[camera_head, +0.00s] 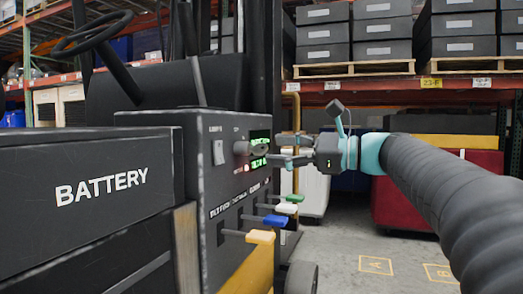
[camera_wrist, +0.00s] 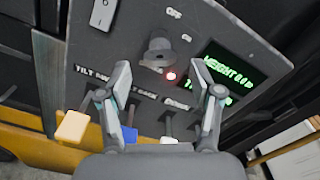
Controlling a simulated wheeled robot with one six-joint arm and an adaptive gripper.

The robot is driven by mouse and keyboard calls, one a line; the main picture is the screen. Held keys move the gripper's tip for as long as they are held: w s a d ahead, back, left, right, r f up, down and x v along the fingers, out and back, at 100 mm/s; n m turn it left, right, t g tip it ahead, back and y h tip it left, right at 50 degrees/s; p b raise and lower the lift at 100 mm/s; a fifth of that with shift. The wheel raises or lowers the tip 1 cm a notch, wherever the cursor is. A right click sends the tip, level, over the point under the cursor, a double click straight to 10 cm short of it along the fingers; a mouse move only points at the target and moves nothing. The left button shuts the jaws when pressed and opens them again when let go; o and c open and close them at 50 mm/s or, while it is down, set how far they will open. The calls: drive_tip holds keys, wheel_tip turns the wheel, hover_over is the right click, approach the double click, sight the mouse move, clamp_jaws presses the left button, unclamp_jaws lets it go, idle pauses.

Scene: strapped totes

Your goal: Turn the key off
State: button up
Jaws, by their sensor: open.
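The key switch (camera_wrist: 157,52) is a dark round knob on the grey control panel of a forklift, in the upper middle of the wrist view. A small red light (camera_wrist: 171,76) glows just below it. In the head view the key (camera_head: 242,147) is at the panel's upper right, and its outline is hard to make out. My gripper (camera_head: 272,150) points at the panel from the right. In the wrist view its two fingers (camera_wrist: 170,82) are spread wide, one to each side below the key, with nothing between them. The key appears clear of both fingers.
A lit display (camera_wrist: 225,75) with green text is right of the key. A rocker switch (camera_head: 218,152) is left of it. Below stick out several levers, with yellow (camera_head: 261,237), blue (camera_head: 275,221), white and green knobs. The battery box (camera_head: 80,190) fills the left.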

sight(261, 147)
drive_tip(key=shift+x, duration=2.4)
drive_tip(key=c, duration=1.2)
